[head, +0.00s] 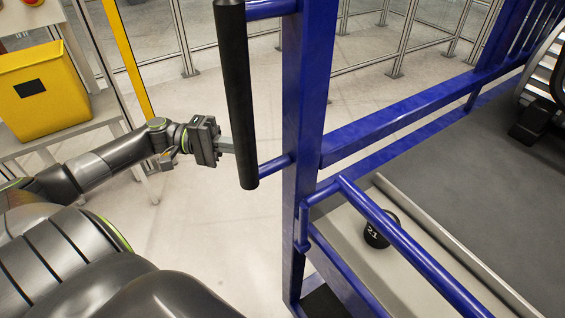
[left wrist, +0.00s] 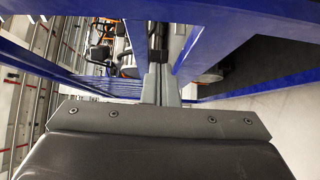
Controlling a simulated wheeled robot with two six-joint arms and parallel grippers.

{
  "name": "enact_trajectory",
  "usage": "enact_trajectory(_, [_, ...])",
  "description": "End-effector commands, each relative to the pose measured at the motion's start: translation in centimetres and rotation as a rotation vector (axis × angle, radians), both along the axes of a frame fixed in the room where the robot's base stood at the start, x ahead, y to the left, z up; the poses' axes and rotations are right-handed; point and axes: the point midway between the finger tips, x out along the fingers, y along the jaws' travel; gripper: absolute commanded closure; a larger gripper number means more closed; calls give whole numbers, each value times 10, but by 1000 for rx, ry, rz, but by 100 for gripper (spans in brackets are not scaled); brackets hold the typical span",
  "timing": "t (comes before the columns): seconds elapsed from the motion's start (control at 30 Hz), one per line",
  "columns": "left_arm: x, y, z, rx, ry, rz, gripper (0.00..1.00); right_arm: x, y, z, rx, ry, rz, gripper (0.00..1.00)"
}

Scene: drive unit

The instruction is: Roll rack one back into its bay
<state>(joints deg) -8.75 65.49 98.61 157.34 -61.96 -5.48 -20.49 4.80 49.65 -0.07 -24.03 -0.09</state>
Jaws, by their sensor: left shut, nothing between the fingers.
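The rack is a blue tubular frame (head: 303,110) with a grey deck (head: 440,150), filling the right half of the head view. A black upright handle (head: 236,90) is fixed to its near left post by blue stubs. My left gripper (head: 230,145) comes in from the left, its fingertips at the lower part of this handle. The left wrist view shows its fingers (left wrist: 162,85) together, pointing at a dark upright piece between blue bars (left wrist: 215,30). The fingers are not around the handle; whether they touch it I cannot tell. My right gripper is out of view.
A black round piece marked 21 (head: 380,230) sits inside the rack's lower rail. Pale floor is clear between table and rack.

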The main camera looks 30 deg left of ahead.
Motion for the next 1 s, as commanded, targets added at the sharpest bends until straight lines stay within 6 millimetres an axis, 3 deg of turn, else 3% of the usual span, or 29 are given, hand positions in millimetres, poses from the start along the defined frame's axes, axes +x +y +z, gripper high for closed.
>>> enact_trajectory(0.1, [10,-26,-1,-5,-7,-3,100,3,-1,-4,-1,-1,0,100])
enact_trajectory(0.33, [26,-64,0,-5,-5,-1,100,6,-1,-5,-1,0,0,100])
enact_trajectory(0.5, [16,-86,0,-1,-2,-2,100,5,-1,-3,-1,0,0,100])
enact_trajectory(0.7, [11,-98,0,-1,0,1,100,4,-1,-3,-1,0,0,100])
enact_trajectory(1.0, [10,-99,0,0,0,1,100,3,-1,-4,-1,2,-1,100])
